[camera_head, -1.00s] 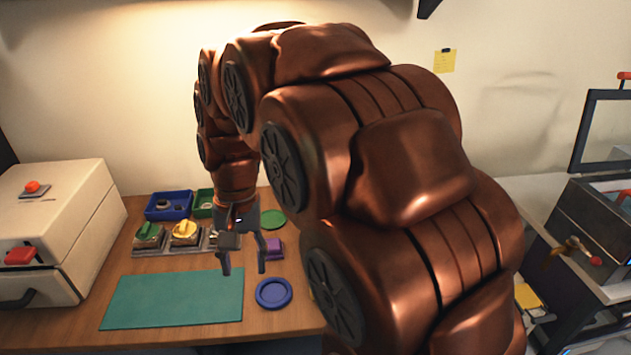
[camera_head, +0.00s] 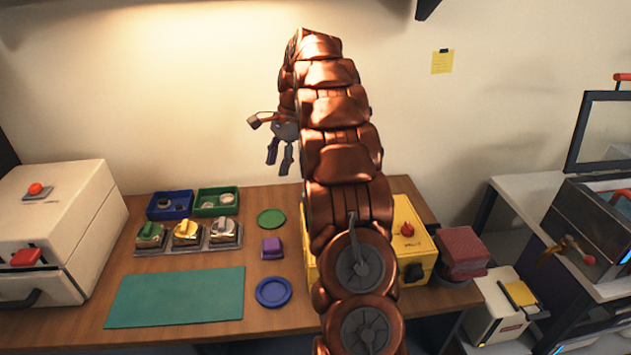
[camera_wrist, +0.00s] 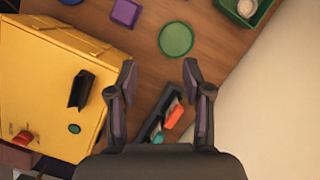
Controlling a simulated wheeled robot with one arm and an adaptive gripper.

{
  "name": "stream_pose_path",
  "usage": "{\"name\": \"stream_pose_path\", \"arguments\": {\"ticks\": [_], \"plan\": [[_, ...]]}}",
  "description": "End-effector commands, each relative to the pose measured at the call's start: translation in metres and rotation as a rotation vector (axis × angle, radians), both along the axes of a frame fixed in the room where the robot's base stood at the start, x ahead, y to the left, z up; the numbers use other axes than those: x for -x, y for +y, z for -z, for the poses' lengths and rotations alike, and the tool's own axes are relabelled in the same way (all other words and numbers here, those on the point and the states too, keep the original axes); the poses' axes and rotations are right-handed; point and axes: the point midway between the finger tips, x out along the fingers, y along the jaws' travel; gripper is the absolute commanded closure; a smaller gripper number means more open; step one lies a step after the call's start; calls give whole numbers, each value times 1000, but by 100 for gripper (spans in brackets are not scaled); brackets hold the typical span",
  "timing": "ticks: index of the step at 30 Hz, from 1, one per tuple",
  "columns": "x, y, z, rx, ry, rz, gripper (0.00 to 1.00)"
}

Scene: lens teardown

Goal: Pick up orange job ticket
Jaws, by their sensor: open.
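My gripper (camera_head: 280,162) is open and empty, raised well above the back of the workbench in the head view. Its two fingers also show spread apart in the wrist view (camera_wrist: 159,76). In the wrist view a small orange piece (camera_wrist: 174,117), likely the orange job ticket, sits in a narrow black holder (camera_wrist: 150,125). It lies below the fingers, nearer the right finger. A teal piece is beside it, and the holder is partly covered by my gripper. I cannot make out the orange piece in the head view, where my arm blocks part of the bench.
A yellow box (camera_head: 411,225) stands close to the holder. A green disc (camera_head: 271,219), purple block (camera_head: 271,248), blue dish (camera_head: 273,292) and green mat (camera_head: 175,297) lie on the bench. Blue (camera_head: 169,204) and green (camera_head: 216,201) trays stand at the back. The wall is close behind.

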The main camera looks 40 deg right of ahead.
Motion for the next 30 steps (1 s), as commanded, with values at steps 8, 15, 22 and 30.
{"name": "stream_pose_path", "arguments": {"ticks": [8,15,22,30], "plan": [[-9,-87,24,-54,8,255,50],[-2,-145,46,-98,13,434,50],[7,-170,58,-120,18,518,50],[5,-171,64,-122,15,529,50]]}}
